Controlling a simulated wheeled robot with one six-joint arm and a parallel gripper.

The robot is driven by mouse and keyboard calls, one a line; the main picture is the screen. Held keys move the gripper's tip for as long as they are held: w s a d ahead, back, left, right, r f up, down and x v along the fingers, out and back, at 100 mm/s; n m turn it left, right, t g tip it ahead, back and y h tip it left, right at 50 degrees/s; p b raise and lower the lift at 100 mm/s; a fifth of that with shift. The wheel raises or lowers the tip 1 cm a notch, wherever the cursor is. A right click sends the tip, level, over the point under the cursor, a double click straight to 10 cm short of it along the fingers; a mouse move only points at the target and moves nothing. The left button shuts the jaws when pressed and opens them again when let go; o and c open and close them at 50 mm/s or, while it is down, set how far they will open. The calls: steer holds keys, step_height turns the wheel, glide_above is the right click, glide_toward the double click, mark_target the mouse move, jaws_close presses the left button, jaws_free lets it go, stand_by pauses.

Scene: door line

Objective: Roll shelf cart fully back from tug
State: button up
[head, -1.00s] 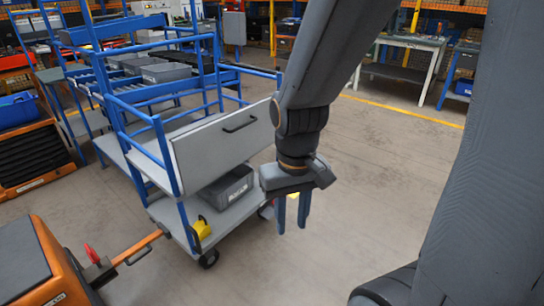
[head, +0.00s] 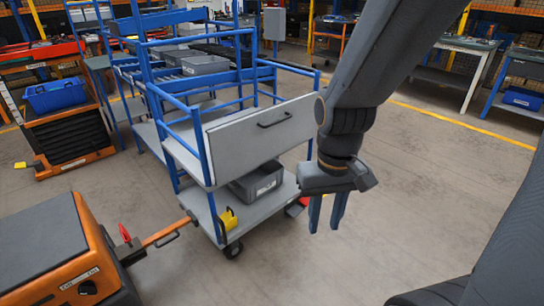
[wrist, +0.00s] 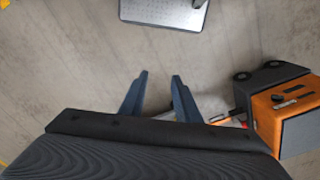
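The shelf cart (head: 247,133) stands left of centre in the head view. It has a blue tube frame, grey shelves and a grey front panel with a dark handle (head: 274,120). The orange and black tug (head: 52,258) is at the lower left; its orange tow bar (head: 165,233) reaches toward the cart's near lower corner. Whether they are coupled I cannot tell. My gripper (head: 327,228) hangs right of the cart, fingers down, parted and empty, apart from the panel. In the wrist view its fingers (wrist: 156,80) are spread, with the tug (wrist: 290,118) at the right.
A grey bin (head: 256,182) and a yellow item (head: 228,219) sit on the cart's lower shelf. An orange cabinet with a blue bin (head: 56,95) stands at the left. Workbenches (head: 466,46) line the back right. The floor right of the cart is clear.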

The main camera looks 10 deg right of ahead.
mark_target(224, 234)
steer(key=shift+o, duration=0.3)
steer(key=shift+o, duration=0.4)
steer(key=shift+w+f, duration=0.1)
steer(key=shift+w, duration=0.05)
steer(key=w+a+f+n+t+y+b, duration=0.1)
steer(key=w+f+n+t+b, duration=0.25)
steer(key=w+f+b, duration=0.9)
steer(key=w+a+f+n+t+y+b, duration=0.15)
steer(key=w+f+t+b, duration=0.45)
steer(key=w+f, duration=1.05)
steer(key=w+a+f+n+y+b, duration=0.45)
steer(key=w+a+f+b, duration=0.4)
steer(key=w+b, duration=0.3)
steer(key=s+a+f+n+g+y+b, duration=0.1)
steer(key=a+f+n+y+b, duration=0.1)
steer(key=a+f+y+b, duration=0.35)
steer(key=s+a+f+n+g+y+b, duration=0.1)
steer(key=a+f+n+y+b, duration=0.2)
steer(key=f+b, duration=0.4)
steer(key=shift+m+y, duration=0.45)
steer(key=shift+m, duration=0.2)
steer(key=shift+f+b+x, duration=0.2)
steer(key=shift+b+x, duration=0.15)
steer(key=shift+x, duration=0.8)
steer(key=shift+f+b+x, duration=0.2)
steer(key=shift+b+x, duration=0.15)
steer(key=shift+x, duration=0.75)
steer(key=shift+f+b+x, duration=0.2)
steer(key=shift+b+x, duration=0.15)
steer(key=shift+x, duration=0.8)
